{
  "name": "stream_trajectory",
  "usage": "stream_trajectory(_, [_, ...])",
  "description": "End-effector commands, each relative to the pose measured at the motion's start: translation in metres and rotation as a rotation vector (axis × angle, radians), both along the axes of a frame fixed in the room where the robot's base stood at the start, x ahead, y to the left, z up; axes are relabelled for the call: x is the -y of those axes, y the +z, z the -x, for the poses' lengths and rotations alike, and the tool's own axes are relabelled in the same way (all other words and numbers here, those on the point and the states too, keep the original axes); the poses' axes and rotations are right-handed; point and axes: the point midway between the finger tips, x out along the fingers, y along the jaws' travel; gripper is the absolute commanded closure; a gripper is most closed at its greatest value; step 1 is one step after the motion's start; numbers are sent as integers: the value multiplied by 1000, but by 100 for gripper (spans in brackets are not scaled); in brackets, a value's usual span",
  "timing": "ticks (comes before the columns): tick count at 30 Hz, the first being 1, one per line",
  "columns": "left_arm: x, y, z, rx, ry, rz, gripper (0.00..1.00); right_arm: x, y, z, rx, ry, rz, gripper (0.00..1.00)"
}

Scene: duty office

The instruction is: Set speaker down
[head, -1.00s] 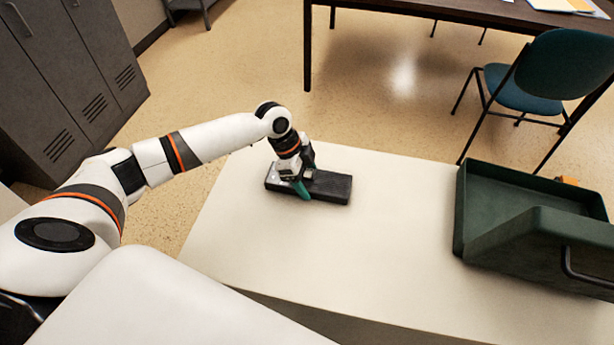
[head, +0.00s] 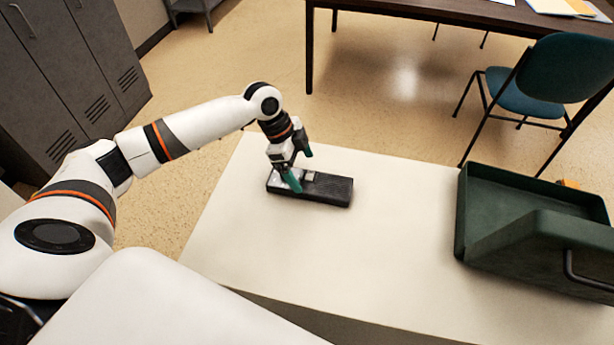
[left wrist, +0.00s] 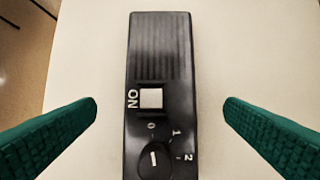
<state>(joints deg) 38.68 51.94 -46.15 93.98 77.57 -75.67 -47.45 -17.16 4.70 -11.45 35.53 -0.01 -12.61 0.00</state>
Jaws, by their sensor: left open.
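The speaker (head: 328,189) is a long black box lying flat on the white table (head: 390,235). In the left wrist view the speaker (left wrist: 161,60) shows a ribbed top, a pale square button and a round knob with numbers. My left gripper (head: 300,168) is above the speaker's left part, with its green fingers apart. In the left wrist view one finger is on each side of the speaker, with clear gaps between. Part of the speaker's left end is hidden behind the gripper in the head view. My right gripper is not in view.
A dark green tray (head: 461,215) stands on the right of the table. The tabletop between the speaker and the tray is clear. A teal chair (head: 565,70) and a dark desk (head: 420,10) are beyond the table, and grey lockers (head: 60,75) stand at the left.

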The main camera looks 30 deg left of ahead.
Motion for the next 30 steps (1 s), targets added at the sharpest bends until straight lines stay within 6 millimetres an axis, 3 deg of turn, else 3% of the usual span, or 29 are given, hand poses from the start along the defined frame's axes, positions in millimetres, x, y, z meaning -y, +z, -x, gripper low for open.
stream_trajectory(6, [-17,41,4,2,0,-1,7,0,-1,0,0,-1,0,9])
stream_trajectory(12, [-24,59,6,0,1,0,7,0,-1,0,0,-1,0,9])
stream_trajectory(30, [-25,63,7,-1,0,0,7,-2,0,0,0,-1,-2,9])
